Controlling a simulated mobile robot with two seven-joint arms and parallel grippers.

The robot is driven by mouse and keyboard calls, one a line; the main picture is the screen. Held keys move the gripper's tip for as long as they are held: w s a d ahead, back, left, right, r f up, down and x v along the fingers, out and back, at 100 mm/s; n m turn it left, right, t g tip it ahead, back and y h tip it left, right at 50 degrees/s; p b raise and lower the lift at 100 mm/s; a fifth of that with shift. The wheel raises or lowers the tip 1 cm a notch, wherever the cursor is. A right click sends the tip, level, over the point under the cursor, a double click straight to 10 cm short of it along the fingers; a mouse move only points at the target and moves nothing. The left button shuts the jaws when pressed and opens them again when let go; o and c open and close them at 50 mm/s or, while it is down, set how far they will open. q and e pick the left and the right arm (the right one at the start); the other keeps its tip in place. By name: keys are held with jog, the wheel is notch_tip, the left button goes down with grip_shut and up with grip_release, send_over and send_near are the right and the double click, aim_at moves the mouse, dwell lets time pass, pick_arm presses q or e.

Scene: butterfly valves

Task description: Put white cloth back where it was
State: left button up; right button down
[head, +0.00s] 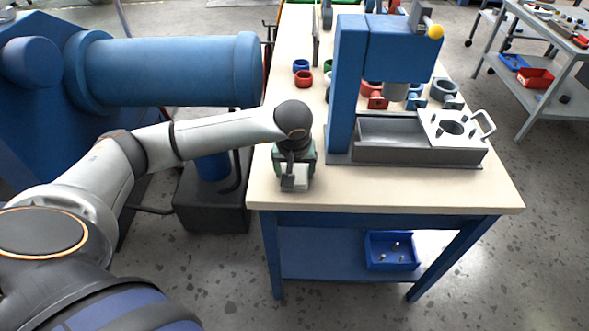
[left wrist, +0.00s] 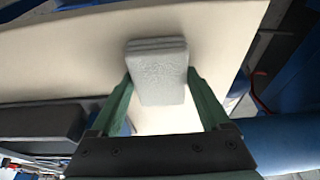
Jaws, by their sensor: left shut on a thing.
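The white cloth (left wrist: 158,68) is a folded, pale grey-white pad between the two green fingers of my left gripper (left wrist: 160,88) in the left wrist view. The fingers are shut on its sides. In the head view my left gripper (head: 295,178) points down over the front left corner of the workbench (head: 400,195), with part of the white cloth showing at its tips. I cannot tell whether the cloth touches the benchtop. My right gripper is in neither view.
A blue press (head: 345,85) with a grey tray (head: 390,137) and a white flanged plate (head: 455,128) stands right of my gripper. Several coloured valve rings (head: 303,78) sit behind. A blue bin (head: 391,250) is on the lower shelf. The benchtop's front strip is clear.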

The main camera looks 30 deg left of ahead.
pick_arm(q)
jog(key=o, duration=1)
